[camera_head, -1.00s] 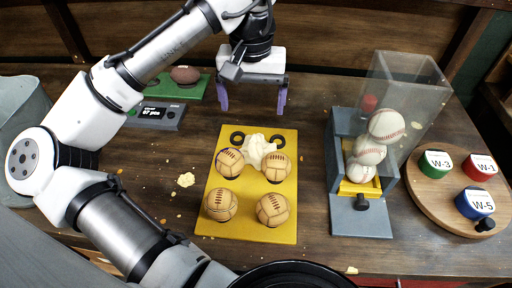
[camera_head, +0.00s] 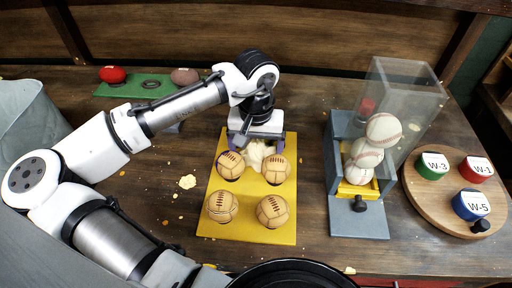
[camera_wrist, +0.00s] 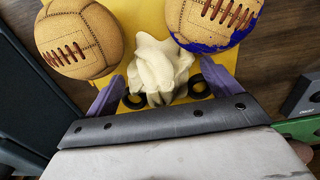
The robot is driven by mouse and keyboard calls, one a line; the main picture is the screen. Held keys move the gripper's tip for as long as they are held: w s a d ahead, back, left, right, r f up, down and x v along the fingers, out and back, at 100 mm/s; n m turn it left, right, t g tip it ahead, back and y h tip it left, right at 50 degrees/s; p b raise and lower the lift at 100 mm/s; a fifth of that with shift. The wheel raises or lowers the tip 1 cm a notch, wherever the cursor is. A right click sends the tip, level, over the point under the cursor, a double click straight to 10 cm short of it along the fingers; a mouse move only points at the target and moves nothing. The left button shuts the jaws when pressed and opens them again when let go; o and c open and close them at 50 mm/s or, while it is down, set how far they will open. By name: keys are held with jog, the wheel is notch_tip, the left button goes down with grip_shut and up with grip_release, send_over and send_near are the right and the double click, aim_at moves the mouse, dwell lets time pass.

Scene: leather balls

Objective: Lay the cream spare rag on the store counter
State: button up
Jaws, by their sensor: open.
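The cream rag (camera_head: 257,153) lies crumpled on the yellow board (camera_head: 220,228), between its two far leather balls. The wrist view shows the rag (camera_wrist: 160,68) between the purple fingers of my gripper (camera_wrist: 163,80). The fingers are spread, one on each side of it, and the jaws are open. In the head view my gripper (camera_head: 259,146) is low over the board's far end and hides part of the rag. I cannot tell whether the fingers touch it. The brown wooden counter (camera_head: 150,215) surrounds the board.
Tan leather balls (camera_head: 272,210) stand close to the rag; one has blue paint (camera_wrist: 205,40). A clear-walled baseball dispenser (camera_head: 360,215) and a round board (camera_head: 430,213) with coloured tins stand at right. A green strip (camera_head: 130,90) lies at far left. Left of the board is mostly clear wood.

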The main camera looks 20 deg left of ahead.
jog(key=shift+f, duration=0.1)
jog(key=shift+c, duration=0.4)
jog(key=c, duration=1.1)
